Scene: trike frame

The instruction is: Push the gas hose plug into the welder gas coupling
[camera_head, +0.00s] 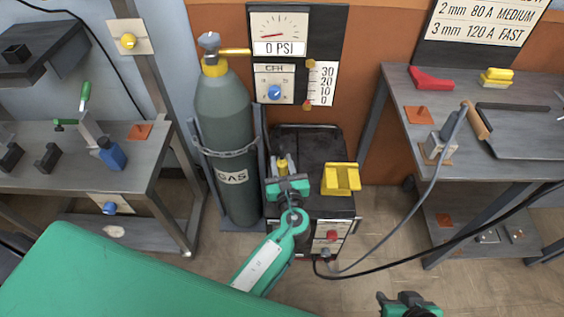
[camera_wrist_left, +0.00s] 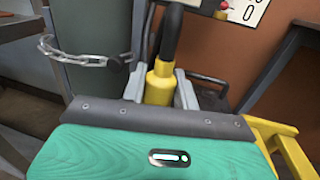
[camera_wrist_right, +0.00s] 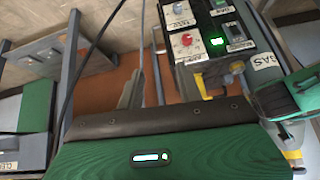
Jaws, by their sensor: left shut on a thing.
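My left gripper (camera_head: 286,184) is over the left part of the welder's dark top (camera_head: 310,145). It is shut on the yellow gas hose plug (camera_head: 283,163). In the left wrist view the yellow plug (camera_wrist_left: 160,84) stands nearly upright between two grey fingers, with the black hose (camera_wrist_left: 172,35) rising from it. The welder (camera_head: 331,235) stands on the floor beside the gas cylinder. I cannot make out the gas coupling for certain, nor whether the plug touches anything. My right gripper (camera_head: 407,305) is low at the bottom edge, away from the plug; its fingers are unclear.
The grey gas cylinder (camera_head: 228,110), chained upright, stands close left of the welder. A yellow bracket (camera_head: 341,179) sits at the welder's right side. A grey cable (camera_head: 417,208) and a black cable (camera_head: 440,242) run right from the front. Workbenches (camera_head: 430,95) flank both sides.

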